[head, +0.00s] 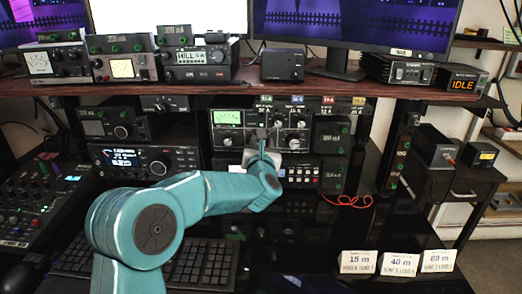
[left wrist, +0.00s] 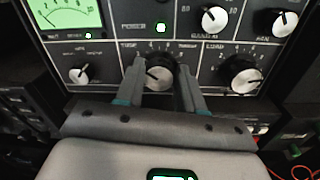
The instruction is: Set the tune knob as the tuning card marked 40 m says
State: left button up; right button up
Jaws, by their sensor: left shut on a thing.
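The tuner (head: 228,118) sits on the lower shelf, with a green meter at its upper left. Its tune knob (left wrist: 160,77), dark with a pale face, is in the middle of the left wrist view. My left gripper (left wrist: 161,80) has one finger on each side of this knob and is shut on it. In the head view my left gripper (head: 262,140) covers the knob. The exact pointer setting is hard to read. The 40 m card (head: 400,264) stands at the lower right; its small print is too small to read. My right gripper is not in view.
The load knob (left wrist: 241,75) is right of the tune knob, with a small knob (left wrist: 78,74) to its left. The 15 m card (head: 358,262) and 80 m card (head: 438,260) flank the 40 m card.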

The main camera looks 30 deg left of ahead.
pick_arm(q)
jog(key=shift+d+f+m+b, duration=0.1)
jog(key=shift+m+b, duration=0.95)
jog(key=shift+m, duration=1.6)
jog(key=shift+f+m+b, duration=0.1)
jog(key=shift+m+b, duration=0.9)
jog(key=shift+m, duration=1.65)
jog(key=o, duration=1)
jog(key=shift+w, duration=0.1)
jog(key=shift+o, duration=0.2)
jog(key=v, duration=1.6)
jog(key=shift+s+f, duration=0.25)
jog(key=shift+f, duration=0.05)
